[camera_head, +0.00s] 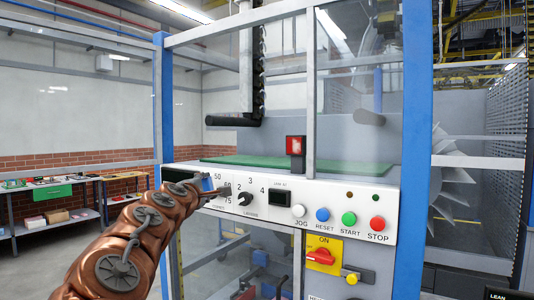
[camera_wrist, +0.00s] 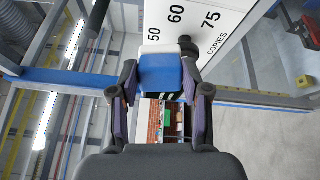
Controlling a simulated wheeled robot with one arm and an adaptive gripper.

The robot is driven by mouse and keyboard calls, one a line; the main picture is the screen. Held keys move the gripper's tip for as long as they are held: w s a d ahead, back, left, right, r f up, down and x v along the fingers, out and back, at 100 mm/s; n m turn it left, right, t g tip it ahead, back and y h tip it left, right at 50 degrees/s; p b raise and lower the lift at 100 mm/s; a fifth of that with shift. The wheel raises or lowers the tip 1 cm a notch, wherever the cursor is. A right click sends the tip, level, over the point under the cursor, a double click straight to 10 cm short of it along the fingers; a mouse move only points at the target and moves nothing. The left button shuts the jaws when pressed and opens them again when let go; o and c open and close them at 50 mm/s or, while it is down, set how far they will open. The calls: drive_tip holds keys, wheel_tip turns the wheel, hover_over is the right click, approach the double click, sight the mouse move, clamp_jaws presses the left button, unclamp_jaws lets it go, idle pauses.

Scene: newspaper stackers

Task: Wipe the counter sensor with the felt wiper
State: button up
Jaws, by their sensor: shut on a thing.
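My gripper (camera_head: 199,187) is in front of the left end of the white control panel (camera_head: 335,198). It is shut on the felt wiper, a blue block (camera_wrist: 160,72) with a pale pad (camera_wrist: 160,49) at its front. In the wrist view my gripper (camera_wrist: 160,88) has one finger on each side of the block. The pad is close to the black copies knob (camera_wrist: 186,45); I cannot tell whether they touch. A black box with a red face (camera_head: 295,146), perhaps the counter sensor, stands above the panel, right of my gripper and apart from it.
The panel carries a second knob (camera_head: 245,198), a small display (camera_head: 280,198) and several push buttons, including a red stop button (camera_head: 377,223). A red and yellow switch (camera_head: 322,257) is below. Blue posts (camera_head: 411,150) and clear guards frame the machine. A green surface (camera_head: 250,163) lies behind.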

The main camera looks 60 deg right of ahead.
drive_tip(key=s+d+r+m+g+h+b, duration=0.1)
drive_tip(key=s+d+r+m+g, duration=0.1)
drive_tip(key=s+r+m+g, duration=0.5)
drive_tip(key=s+d+r+g+h, duration=0.15)
drive_tip(key=s+r, duration=0.25)
drive_tip(key=s, duration=0.8)
drive_tip(key=d, duration=0.6)
drive_tip(key=shift+w+d+t, duration=0.2)
drive_tip(key=shift+w+t, duration=0.15)
drive_tip(key=shift+w, duration=0.05)
drive_tip(key=shift+d+r+p, duration=0.1)
drive_tip(key=shift+d+p, duration=0.2)
drive_tip(key=shift+d, duration=0.7)
drive_tip(key=shift+s+a, duration=0.1)
drive_tip(key=shift+s, duration=1.85)
drive_tip(key=shift+w, duration=0.15)
